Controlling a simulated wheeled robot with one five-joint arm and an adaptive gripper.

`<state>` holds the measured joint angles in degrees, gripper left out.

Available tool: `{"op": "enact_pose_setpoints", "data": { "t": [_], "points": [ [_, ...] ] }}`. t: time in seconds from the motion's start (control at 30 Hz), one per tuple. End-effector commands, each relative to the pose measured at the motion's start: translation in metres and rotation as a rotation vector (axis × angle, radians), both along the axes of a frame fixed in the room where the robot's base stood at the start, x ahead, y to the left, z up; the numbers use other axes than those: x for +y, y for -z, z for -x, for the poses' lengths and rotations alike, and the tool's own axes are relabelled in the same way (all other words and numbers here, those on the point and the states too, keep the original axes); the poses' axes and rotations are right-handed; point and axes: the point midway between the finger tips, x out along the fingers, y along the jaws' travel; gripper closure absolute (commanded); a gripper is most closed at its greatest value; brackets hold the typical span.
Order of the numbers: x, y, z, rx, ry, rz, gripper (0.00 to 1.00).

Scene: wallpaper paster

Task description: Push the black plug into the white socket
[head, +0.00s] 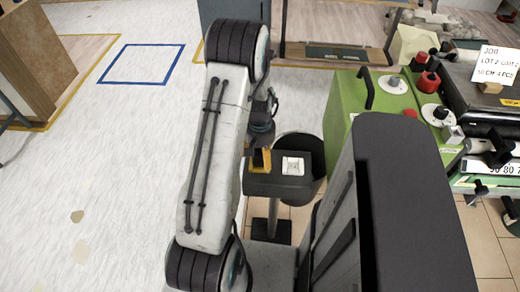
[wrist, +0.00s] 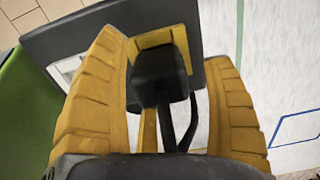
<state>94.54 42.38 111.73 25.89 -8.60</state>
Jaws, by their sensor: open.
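The black plug (wrist: 158,72) shows in the wrist view between the two yellow fingers of my gripper (wrist: 165,58). The fingers are open, one on each side of the plug, with gaps visible. The plug is in front of a yellow patch (wrist: 152,39) on a dark stand top. A black cable (wrist: 190,110) runs beside the plug. The white socket (head: 293,166) is on the dark stand (head: 280,187) in the head view, right of my gripper. In the wrist view it is partly hidden behind the left finger. The plug cannot be made out clearly in the head view.
A dark round bin (head: 308,150) stands close behind the stand. A green machine (head: 350,101) with red and white parts is to the right. The pale floor on the left is open, with a blue taped square (head: 143,63).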

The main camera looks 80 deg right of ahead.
Motion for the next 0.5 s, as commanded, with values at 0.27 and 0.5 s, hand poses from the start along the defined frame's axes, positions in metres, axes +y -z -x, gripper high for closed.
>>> {"op": "enact_pose_setpoints", "data": {
  "t": [0.27, 0.5],
  "points": [
    [0.0002, 0.0036, 0.0000, 0.000, 0.000, 0.000, 0.25],
    [0.0002, 0.0034, 0.0000, 0.000, 0.000, 0.000, 0.35]
  ]
}}
